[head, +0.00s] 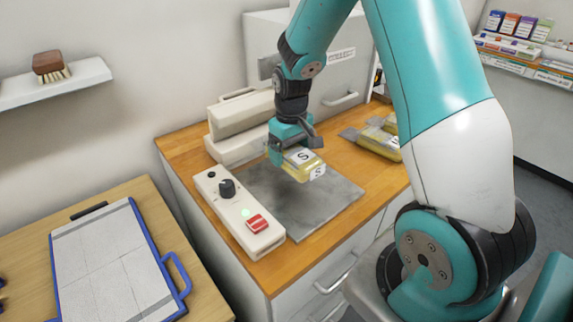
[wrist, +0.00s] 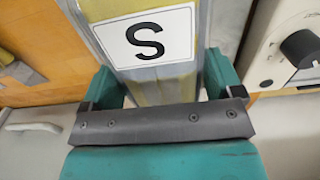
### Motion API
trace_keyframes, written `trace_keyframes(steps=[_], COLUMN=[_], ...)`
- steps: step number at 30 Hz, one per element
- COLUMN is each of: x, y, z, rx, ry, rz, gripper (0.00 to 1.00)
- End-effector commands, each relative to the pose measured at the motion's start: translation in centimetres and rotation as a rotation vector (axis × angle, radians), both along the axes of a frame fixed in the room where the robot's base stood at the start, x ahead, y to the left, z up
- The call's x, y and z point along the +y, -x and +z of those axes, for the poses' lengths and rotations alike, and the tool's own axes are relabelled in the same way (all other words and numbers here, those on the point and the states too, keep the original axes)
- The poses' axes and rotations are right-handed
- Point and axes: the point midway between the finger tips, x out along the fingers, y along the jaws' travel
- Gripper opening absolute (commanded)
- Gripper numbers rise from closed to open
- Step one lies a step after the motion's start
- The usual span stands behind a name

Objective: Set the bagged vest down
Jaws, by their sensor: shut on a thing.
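The bagged vest (head: 303,162) is a small yellow packet with a white label marked S. My gripper (head: 285,150) is shut on it and holds it over the grey mat (head: 328,196) on the wooden counter. Whether the packet touches the mat is hard to tell. In the wrist view the bagged vest (wrist: 150,68) fills the space between the teal fingers of my gripper (wrist: 165,85), with its S label facing the camera. The packet's lower side is hidden.
A pale machine (head: 240,125) stands behind. More yellow packets (head: 378,138) lie at the counter's right. A blue-edged board (head: 115,262) lies on the left table.

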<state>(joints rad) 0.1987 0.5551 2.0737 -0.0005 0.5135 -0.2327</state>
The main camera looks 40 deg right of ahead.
Motion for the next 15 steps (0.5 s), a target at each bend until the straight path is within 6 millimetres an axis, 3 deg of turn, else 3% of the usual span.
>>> trace_keyframes(steps=[10, 15], x=[0.0, 0.0], y=[0.1, 0.0], z=[-4.4, -5.4], rx=[0.003, -0.001], ry=[-0.001, 0.000], rz=[0.000, 0.000], gripper=[0.59, 0.59])
